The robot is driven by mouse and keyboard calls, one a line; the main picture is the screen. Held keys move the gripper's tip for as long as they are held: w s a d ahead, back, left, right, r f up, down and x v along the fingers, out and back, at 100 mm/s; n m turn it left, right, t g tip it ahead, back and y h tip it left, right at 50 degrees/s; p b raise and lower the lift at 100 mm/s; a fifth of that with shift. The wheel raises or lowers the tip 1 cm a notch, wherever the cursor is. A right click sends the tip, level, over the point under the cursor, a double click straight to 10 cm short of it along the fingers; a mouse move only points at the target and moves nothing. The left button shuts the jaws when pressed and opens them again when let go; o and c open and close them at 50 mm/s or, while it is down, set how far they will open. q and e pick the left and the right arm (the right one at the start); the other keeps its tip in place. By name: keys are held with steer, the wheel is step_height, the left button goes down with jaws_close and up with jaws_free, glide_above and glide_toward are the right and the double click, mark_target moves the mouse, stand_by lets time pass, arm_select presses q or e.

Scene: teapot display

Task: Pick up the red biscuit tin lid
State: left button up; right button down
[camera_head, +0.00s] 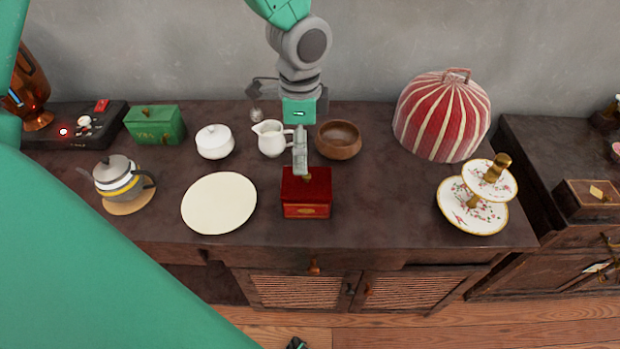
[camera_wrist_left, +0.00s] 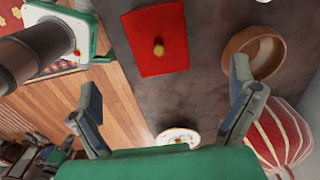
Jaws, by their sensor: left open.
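The red biscuit tin (camera_head: 306,210) stands on the dark sideboard, near its front edge. Its red lid (camera_head: 318,186) is on it, with a small brass knob (camera_head: 308,177) in the middle. The lid (camera_wrist_left: 170,25) and knob (camera_wrist_left: 158,48) also show in the left wrist view, between and beyond the fingertips. My left gripper (camera_head: 300,160) points down over the tin, open and empty, its fingers apart from the lid. Both spread fingers of this gripper (camera_wrist_left: 165,80) show in the wrist view. A dark mechanical part at that view's lower left may be my right gripper; its jaws are unclear.
A white creamer (camera_head: 270,138) and a wooden bowl (camera_head: 338,140) stand close behind the tin. A cream plate (camera_head: 219,203) lies to its left. A striped red cosy (camera_head: 443,115) and a tiered stand (camera_head: 470,215) are to the right. The sideboard between tin and stand is clear.

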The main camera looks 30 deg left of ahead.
mark_target(308, 176)
arm_select(q)
step_height(308, 176, down, 4)
steer(key=shift+f, duration=0.1)
steer(key=shift+w+d+f, duration=0.1)
steer(key=shift+d+f, duration=0.3)
steer(key=shift+d, duration=0.1)
step_height(308, 176, down, 4)
steer(key=shift+d+f+b, duration=0.1)
steer(key=shift+f+b, duration=0.1)
steer(key=shift+b, duration=0.25)
steer(key=shift+a+f, duration=0.1)
steer(key=shift+a, duration=0.35)
steer(key=shift+d, duration=0.2)
steer(key=c, duration=1.2)
steer(key=shift+s+d, duration=0.2)
steer(key=shift+d, duration=0.15)
jaws_close()
steer(key=shift+d, duration=0.1)
steer(key=shift+w, duration=0.1)
